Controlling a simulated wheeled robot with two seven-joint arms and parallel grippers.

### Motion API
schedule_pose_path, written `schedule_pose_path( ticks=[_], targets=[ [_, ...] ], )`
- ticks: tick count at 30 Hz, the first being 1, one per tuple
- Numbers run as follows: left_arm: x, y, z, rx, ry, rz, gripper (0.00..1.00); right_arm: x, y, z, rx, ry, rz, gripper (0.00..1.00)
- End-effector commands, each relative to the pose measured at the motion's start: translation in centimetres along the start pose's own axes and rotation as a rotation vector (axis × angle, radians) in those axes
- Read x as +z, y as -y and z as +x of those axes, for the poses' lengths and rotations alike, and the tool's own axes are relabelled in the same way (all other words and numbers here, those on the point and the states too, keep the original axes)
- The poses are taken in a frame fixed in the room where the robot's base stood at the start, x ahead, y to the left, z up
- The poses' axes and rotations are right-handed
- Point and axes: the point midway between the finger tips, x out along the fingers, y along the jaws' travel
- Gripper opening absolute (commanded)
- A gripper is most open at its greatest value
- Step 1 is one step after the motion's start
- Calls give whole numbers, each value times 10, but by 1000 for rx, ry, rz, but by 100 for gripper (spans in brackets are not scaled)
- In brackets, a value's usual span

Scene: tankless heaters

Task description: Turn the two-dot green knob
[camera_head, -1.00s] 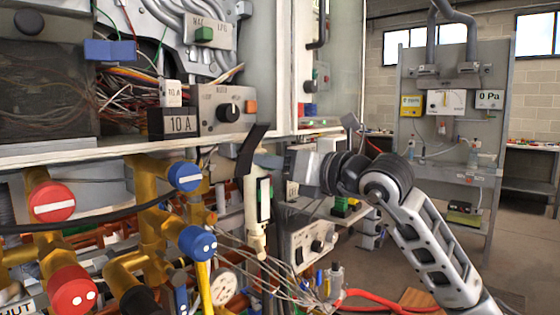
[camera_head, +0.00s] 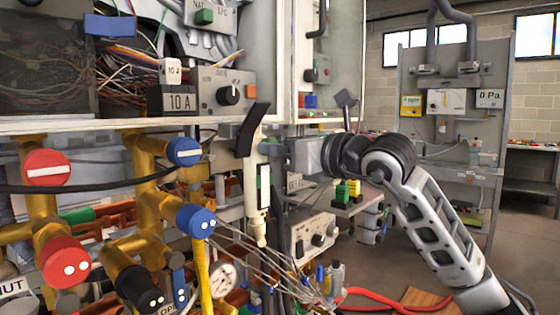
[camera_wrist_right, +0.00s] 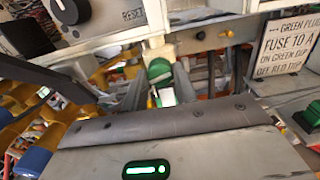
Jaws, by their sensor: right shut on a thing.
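A green knob (camera_wrist_right: 159,72) with a white lower part sits between the two fingers of my right gripper (camera_wrist_right: 160,84) in the right wrist view. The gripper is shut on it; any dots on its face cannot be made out. In the head view my right gripper (camera_head: 278,150) reaches left to the pipework, and I cannot pick out the green knob there. My left gripper is not in view.
Nearby knobs are a blue two-dot (camera_head: 196,221), a red two-dot (camera_head: 64,261), a black two-dot (camera_head: 134,288), a red barred (camera_head: 46,167) and a blue barred one (camera_head: 184,151). Loose wires (camera_head: 262,255) hang below the gripper. Open floor lies at right.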

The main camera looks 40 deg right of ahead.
Motion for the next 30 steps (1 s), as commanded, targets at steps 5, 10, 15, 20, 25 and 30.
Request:
schedule_pose_path(
  ticks=[5, 10, 15, 20, 25, 30],
  targets=[
    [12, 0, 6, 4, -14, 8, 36, -4, 0, 0, -2, 1, -162, 5],
    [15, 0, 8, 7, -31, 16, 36, -3, 0, 0, -2, 1, -303, 5],
    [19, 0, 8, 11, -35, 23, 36, -3, 0, 0, -2, -1, -418, 5],
    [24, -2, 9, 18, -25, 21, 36, -2, 0, 0, -1, -1, -499, 5],
    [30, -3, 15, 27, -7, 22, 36, -1, 0, 0, 0, -2, -549, 5],
    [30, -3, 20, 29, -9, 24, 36, -1, 0, 0, 1, -3, -570, 5]
  ],
)
